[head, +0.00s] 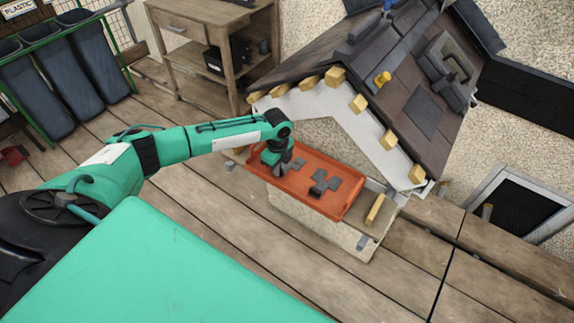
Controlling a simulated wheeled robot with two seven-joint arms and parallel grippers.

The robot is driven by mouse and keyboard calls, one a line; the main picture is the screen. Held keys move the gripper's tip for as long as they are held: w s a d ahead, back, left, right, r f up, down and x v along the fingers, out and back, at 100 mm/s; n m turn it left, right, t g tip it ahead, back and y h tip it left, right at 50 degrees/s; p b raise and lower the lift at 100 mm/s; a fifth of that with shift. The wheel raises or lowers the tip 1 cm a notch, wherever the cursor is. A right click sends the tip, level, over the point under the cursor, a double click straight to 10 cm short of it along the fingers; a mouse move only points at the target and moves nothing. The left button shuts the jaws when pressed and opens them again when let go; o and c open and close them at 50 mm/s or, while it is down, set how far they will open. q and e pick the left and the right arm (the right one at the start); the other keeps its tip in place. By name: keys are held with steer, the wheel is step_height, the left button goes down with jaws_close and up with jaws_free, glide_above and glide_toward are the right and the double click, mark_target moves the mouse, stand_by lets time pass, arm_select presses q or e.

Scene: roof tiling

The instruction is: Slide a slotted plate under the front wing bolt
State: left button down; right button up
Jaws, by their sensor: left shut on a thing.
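My left gripper (277,167) is low over the left end of an orange tray (349,206). It is shut on a small grey piece, which looks like one of the slotted plates, though the jaws largely hide it. Other grey slotted plates (320,184) lie in the middle of the tray, some overlapping. On the dark tiled roof, a yellow knob-like piece (382,78) stands up and may be the wing bolt. It is too small to tell its shape, and a front wing bolt cannot be picked out for sure. My right gripper is not in view.
The model roof (425,110) slopes up behind the tray, with yellow wooden beam ends (388,140) along its white front edge. A black handled block (447,67) sits on the tiles. A wooden shelf (205,45) stands behind. The plank floor (215,225) in front is clear.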

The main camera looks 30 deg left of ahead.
arm_select(q)
steer(key=shift+r, duration=0.1)
steer(key=shift+r+p, duration=2.4)
steer(key=shift+p, duration=0.1)
